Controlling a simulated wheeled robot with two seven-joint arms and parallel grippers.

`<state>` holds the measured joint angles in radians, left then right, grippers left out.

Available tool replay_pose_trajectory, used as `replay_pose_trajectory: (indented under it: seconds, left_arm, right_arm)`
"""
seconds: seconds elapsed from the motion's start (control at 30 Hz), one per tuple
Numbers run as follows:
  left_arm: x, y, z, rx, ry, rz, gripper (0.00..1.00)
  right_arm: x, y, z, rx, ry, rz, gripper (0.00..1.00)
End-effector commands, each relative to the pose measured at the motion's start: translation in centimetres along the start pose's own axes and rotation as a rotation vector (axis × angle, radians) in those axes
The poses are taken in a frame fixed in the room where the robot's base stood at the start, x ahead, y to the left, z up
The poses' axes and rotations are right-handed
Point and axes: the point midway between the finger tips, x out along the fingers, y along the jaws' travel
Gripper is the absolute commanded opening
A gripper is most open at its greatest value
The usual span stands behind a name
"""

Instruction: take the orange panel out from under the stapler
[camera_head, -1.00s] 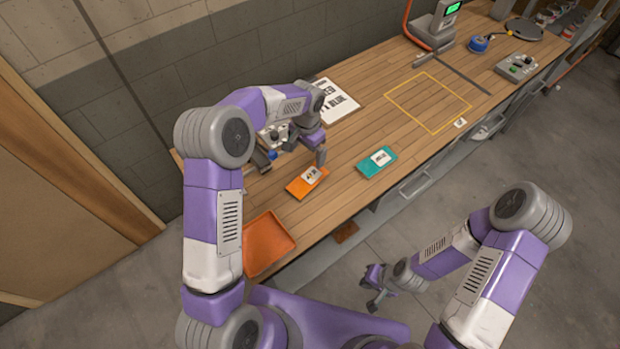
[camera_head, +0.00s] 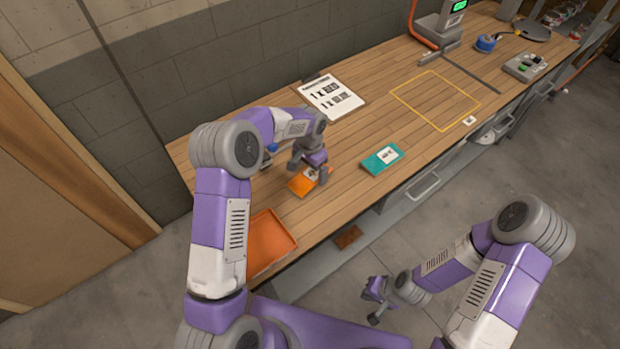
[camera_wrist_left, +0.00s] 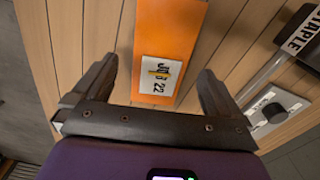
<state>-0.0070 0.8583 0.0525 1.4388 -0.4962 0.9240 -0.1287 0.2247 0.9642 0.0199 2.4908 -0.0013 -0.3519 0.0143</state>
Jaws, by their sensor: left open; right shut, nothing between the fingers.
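The orange panel (camera_head: 301,187), with a white label, lies on the wooden bench, partly hidden by my left gripper (camera_head: 308,174). In the left wrist view the panel (camera_wrist_left: 170,20) runs between the fingers of my left gripper (camera_wrist_left: 157,74), which is open, with a gap on each side. A black part with a "STAPLE" label (camera_wrist_left: 300,36), seemingly the stapler, shows at the right edge there, apart from the visible part of the panel. The panel's far end is cut off. In the head view my arm hides most of the stapler. My right gripper (camera_head: 372,300) is shut and empty, off the bench's front side.
An orange tray (camera_head: 288,232) sits on the bench near me. A teal panel (camera_head: 377,162) lies right of the orange one. A clipboard (camera_head: 345,103) and a yellow outlined square (camera_head: 437,75) are farther back. A knobbed plate (camera_wrist_left: 288,98) is beside the stapler.

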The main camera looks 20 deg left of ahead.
Motion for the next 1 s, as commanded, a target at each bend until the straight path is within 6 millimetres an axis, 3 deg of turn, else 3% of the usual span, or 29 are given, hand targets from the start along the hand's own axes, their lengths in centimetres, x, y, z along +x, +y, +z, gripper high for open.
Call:
replay_pose_trajectory:
  seconds: [0.2,0.47,0.87,1.0]
  left_arm:
    - [2.6,-0.1,-0.1,-0.002,0.000,0.001,1.00]
    - [2.8,-0.1,-0.1,-0.001,0.001,0.000,0.98]
    - [2.7,-0.1,-0.1,-0.001,0.001,0.000,0.37]
    - [2.7,-0.1,-0.1,-0.001,0.002,0.000,0.36]
  right_arm:
    - [0.2,0.1,0.0,0.000,0.000,0.000,0.00]
    - [0.2,0.1,0.0,0.000,0.000,0.000,0.00]
    - [0.2,0.1,0.0,0.000,0.000,0.000,0.00]
    - [0.2,0.1,0.0,0.000,0.000,0.000,0.00]
